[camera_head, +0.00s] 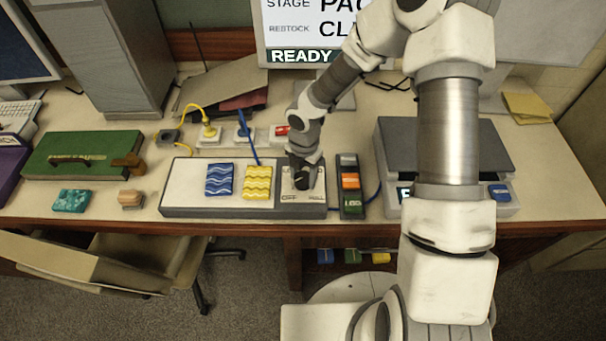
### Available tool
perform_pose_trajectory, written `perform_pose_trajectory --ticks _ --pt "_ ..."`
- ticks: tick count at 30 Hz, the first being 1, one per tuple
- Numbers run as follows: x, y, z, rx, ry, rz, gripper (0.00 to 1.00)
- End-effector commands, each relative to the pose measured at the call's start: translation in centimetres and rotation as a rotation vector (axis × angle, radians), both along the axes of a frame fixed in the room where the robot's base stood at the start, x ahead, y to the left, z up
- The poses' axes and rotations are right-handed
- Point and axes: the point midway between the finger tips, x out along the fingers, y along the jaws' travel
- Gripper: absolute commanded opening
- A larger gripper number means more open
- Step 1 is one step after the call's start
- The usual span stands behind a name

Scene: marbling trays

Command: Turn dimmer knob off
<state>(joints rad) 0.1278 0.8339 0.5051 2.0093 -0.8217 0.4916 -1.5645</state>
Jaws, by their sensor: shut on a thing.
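A long grey box with a white top (190,186) lies on the desk. Its right end has a small control plate (289,196) with printed marks, too small to read surely. My gripper (302,184) points down onto this plate and is shut on the dimmer knob there. The knob is mostly hidden by the dark fingers, so its turn angle cannot be told. A blue wavy-patterned tile (219,179) and a yellow wavy-patterned tile (257,182) lie on the white top, left of my gripper.
A power strip (225,138) with yellow and blue cords lies behind. A green case (82,155) is at left.

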Motion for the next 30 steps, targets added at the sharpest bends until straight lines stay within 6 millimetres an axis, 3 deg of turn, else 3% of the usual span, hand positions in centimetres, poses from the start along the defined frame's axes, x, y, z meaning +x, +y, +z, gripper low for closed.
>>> perform_pose_trajectory --ticks 1,2,6,15,19,23,30 --pt "0.1 0.1 0.1 0.000 -0.003 0.004 0.03" --pt "0.1 0.1 0.1 0.000 -0.003 0.004 0.62" --pt "0.0 0.1 0.0 0.000 -0.001 0.002 0.88" --pt "0.0 0.0 0.1 0.000 -0.001 0.001 0.89" --pt "0.1 0.0 1.0 0.001 -0.003 0.000 0.89" --pt "0.1 -0.1 3.3 0.001 -0.004 -0.001 0.89" --pt "0.0 -0.2 9.3 0.000 -0.006 -0.002 0.89"
